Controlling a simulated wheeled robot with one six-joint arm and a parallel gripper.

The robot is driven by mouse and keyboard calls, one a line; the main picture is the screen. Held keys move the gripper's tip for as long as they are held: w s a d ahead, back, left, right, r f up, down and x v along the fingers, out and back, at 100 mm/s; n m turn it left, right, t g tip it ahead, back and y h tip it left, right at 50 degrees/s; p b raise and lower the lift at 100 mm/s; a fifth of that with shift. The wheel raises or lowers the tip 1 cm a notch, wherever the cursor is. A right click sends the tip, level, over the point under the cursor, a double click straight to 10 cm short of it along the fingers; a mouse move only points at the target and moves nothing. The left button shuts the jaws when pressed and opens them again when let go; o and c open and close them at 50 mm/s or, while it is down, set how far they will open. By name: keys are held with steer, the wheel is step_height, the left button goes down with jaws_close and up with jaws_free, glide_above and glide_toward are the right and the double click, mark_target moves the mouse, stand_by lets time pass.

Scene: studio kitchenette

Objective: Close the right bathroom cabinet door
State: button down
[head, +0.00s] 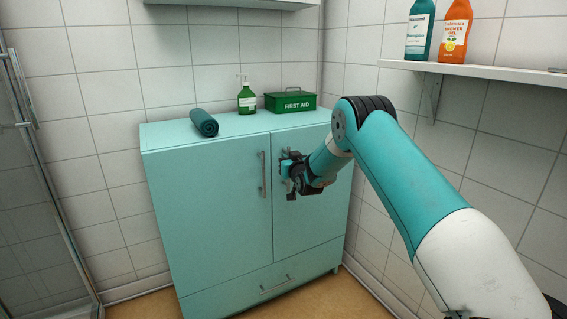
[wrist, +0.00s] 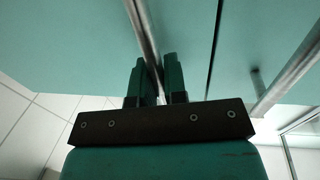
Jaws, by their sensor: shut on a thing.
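The teal cabinet (head: 205,133) stands against the tiled wall. Its right door (head: 315,225) looks flush, or nearly flush, with the left door (head: 215,210) in the head view. My gripper (head: 287,172) is at the inner upper part of the right door. In the wrist view my gripper (wrist: 161,82) is shut on the right door's handle (wrist: 145,28), a metal bar passing between the two fingers. The wrist view shows a narrow dark gap (wrist: 215,50) between the doors. My gripper and wrist hide most of this handle in the head view.
A rolled towel (head: 204,122), a green soap bottle (head: 247,98) and a first aid box (head: 291,103) sit on the cabinet. The left door's handle (head: 262,174) is close by. A drawer (head: 240,292) is below. A wall shelf (head: 480,70) is at the upper right.

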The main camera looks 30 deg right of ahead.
steer(key=shift+w+r, duration=0.1)
steer(key=shift+r, duration=0.05)
steer(key=c, duration=1.5)
jaws_free()
steer(key=shift+o, duration=0.2)
steer(key=s+a+b, duration=0.3)
steer(key=s+b, duration=0.2)
steer(key=s, duration=1.2)
